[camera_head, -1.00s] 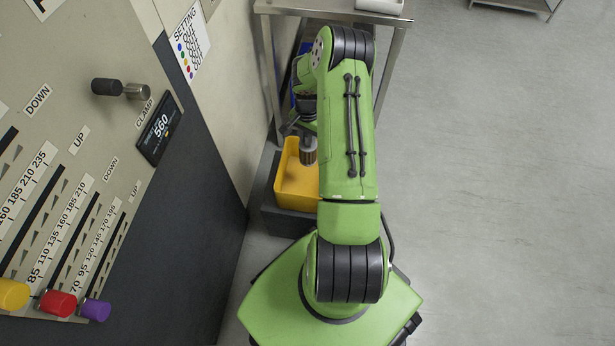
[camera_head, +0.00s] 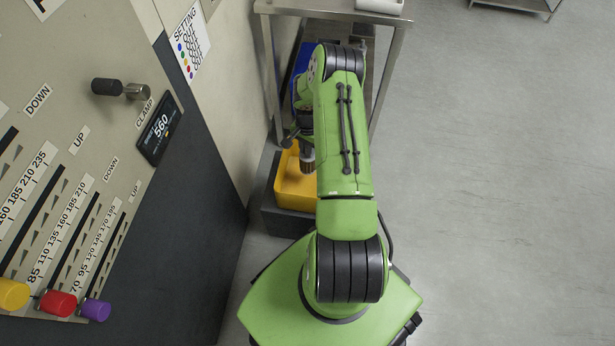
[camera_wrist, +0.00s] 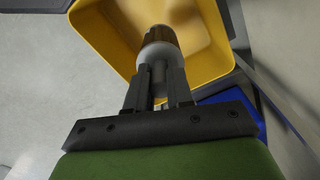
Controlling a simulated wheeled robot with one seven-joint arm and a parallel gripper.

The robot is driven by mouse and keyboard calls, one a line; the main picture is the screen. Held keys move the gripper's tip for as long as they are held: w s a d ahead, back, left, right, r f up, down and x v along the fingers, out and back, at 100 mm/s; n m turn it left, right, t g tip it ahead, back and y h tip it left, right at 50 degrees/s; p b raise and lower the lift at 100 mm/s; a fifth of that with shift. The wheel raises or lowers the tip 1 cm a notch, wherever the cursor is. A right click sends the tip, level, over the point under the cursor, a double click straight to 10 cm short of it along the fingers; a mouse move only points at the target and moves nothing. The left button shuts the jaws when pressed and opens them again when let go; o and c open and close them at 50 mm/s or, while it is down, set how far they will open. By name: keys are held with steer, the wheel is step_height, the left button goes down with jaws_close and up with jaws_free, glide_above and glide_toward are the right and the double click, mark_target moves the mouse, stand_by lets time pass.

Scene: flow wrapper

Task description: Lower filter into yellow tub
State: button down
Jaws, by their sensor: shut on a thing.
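The yellow tub (camera_head: 293,190) stands left of my arm in the head view, on a dark grey base. It also shows in the wrist view (camera_wrist: 205,30), its open inside facing the camera. The filter (camera_head: 308,160) is a small cylinder with a brown and a light grey part. In the wrist view the filter (camera_wrist: 158,45) is held at the fingertips, over the opening of the tub. My gripper (camera_wrist: 160,80) is shut on the filter's light grey end. I cannot tell how deep the filter's lower end sits.
A blue bin (camera_head: 302,62) stands behind the tub, under a metal table (camera_head: 330,12). The machine panel (camera_head: 90,120) with its wall stands close on the left. The floor (camera_head: 500,180) on the right is clear.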

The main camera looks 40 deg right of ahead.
mark_target(308, 159)
steer(key=shift+f, duration=5.65)
steer(key=c, duration=0.9)
jaws_free()
steer(key=shift+r, duration=0.15)
step_height(308, 159, up, 16)
steer(key=p, duration=0.5)
steer(key=shift+f, duration=0.25)
